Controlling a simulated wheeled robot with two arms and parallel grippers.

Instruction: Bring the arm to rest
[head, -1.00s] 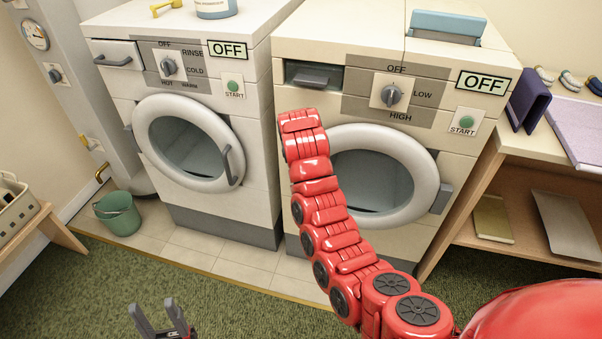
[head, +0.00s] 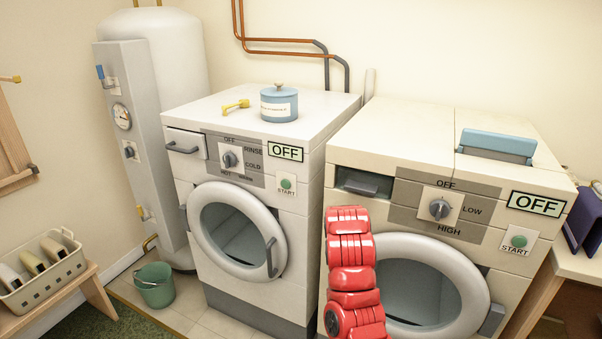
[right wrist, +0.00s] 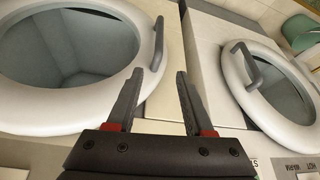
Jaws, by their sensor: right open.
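My red right arm (head: 350,275) rises from the bottom edge in the head view, in front of the right-hand machine. Its gripper does not show there. In the right wrist view my right gripper (right wrist: 156,84) is open, with nothing between its two dark fingers. Behind the fingers are the round doors of both machines, the dryer-like right one (right wrist: 150,55) and the washer (right wrist: 236,70). My left gripper is not in view.
The washer (head: 185,255) and the right-hand machine (head: 400,130) both show OFF, doors shut. A green bucket (head: 154,286), a bench with a basket (head: 50,285) and a boiler (head: 180,70) stand left. A shelf with a purple item (head: 583,220) stands right.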

